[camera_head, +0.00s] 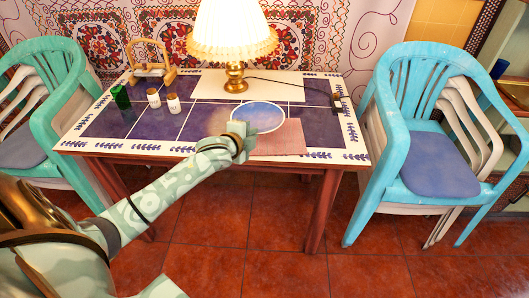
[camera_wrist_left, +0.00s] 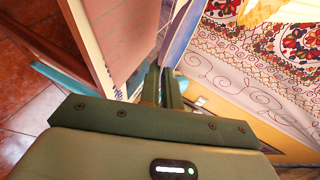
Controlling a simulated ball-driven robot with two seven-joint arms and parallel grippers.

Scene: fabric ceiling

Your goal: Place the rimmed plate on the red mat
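The rimmed plate (camera_head: 258,115), round and blue with a pale rim, is at the table's front right of centre. In the head view it overlaps the red mat's upper left part; I cannot tell whether it touches the mat. The red mat (camera_head: 283,139) lies flat at the table's front edge and also shows in the wrist view (camera_wrist_left: 116,35). My left gripper (camera_head: 241,143) is at the plate's near left rim. In the wrist view its fingers (camera_wrist_left: 161,86) are close together on the plate's edge-on rim (camera_wrist_left: 181,38). My right gripper is not in view.
The patterned table (camera_head: 107,146) bears a lit lamp (camera_head: 235,78) behind the plate, with a cord running right. A green jar (camera_head: 121,97), two small bottles (camera_head: 173,103) and a wooden-handled item (camera_head: 151,66) stand left. Chairs (camera_head: 384,117) flank the table. The table's left front is clear.

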